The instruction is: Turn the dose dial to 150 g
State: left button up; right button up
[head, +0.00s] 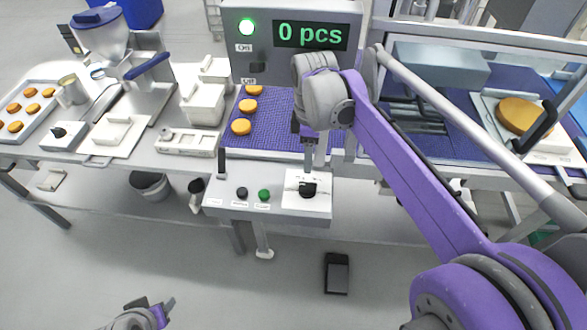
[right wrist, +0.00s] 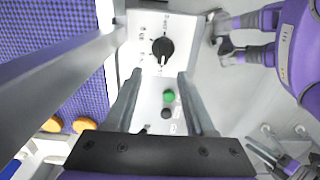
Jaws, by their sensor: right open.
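The dose dial appears to be the black knob (head: 308,189) on the white plate at the right end of the grey control box; it also shows in the right wrist view (right wrist: 162,46). A pale mark on its lower edge shows there, but the scale figures are too small to read. My right gripper (head: 310,153) points down just above and behind the knob. In the right wrist view its open, empty fingers (right wrist: 161,80) are apart, with the knob beyond their tips, untouched. My left gripper (head: 154,304) is low at the left, fingers apart and empty, away from the box.
A green button (head: 264,195) and a black button (head: 242,193) sit left of the knob. The display (head: 310,35) reads 0 pcs. Yellow rounds (head: 241,126) lie on the purple belt (head: 270,138) behind. Another small black knob (head: 59,132) stands far left.

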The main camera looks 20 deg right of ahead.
aim_at(308, 185)
jog(key=f, duration=1)
jog(key=shift+s+f+b, duration=0.15)
jog(key=shift+s+b, duration=0.2)
jog(key=shift+s, duration=0.05)
grip_shut()
